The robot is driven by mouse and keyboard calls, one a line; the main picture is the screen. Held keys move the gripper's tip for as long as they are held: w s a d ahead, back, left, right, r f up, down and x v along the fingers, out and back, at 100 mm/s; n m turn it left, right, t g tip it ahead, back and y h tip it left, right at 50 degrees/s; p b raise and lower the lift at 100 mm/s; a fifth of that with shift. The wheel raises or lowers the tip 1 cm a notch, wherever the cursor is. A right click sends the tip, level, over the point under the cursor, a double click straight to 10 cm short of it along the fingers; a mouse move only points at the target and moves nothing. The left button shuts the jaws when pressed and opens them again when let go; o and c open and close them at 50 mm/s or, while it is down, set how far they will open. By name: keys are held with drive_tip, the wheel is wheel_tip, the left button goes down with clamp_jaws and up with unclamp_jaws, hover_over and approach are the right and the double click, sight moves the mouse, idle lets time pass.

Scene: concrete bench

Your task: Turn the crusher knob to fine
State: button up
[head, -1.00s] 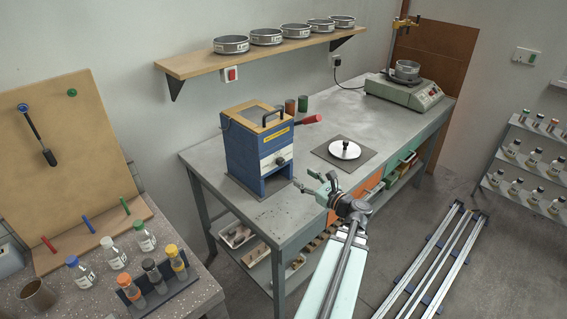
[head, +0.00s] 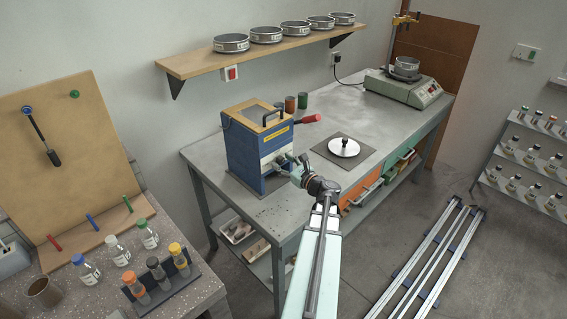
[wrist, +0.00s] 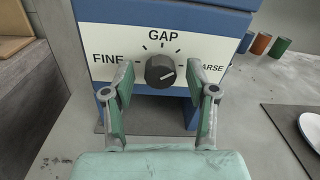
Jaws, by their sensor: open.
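The blue crusher (head: 240,150) stands on the bench with a white panel on its front. In the wrist view its black round knob (wrist: 160,70) sits under the word GAP, with FINE at left and COARSE at right, partly hidden by a finger. A pale mark shows on the knob's right side; its exact setting is hard to read. My gripper (wrist: 160,84) is open, with one green finger on each side of the knob and visible gaps between. In the head view my gripper (head: 287,164) is at the crusher's front and covers the knob.
Small coloured cups (head: 290,104) stand behind the crusher. The bench front has open drawers.

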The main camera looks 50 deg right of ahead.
clamp_jaws()
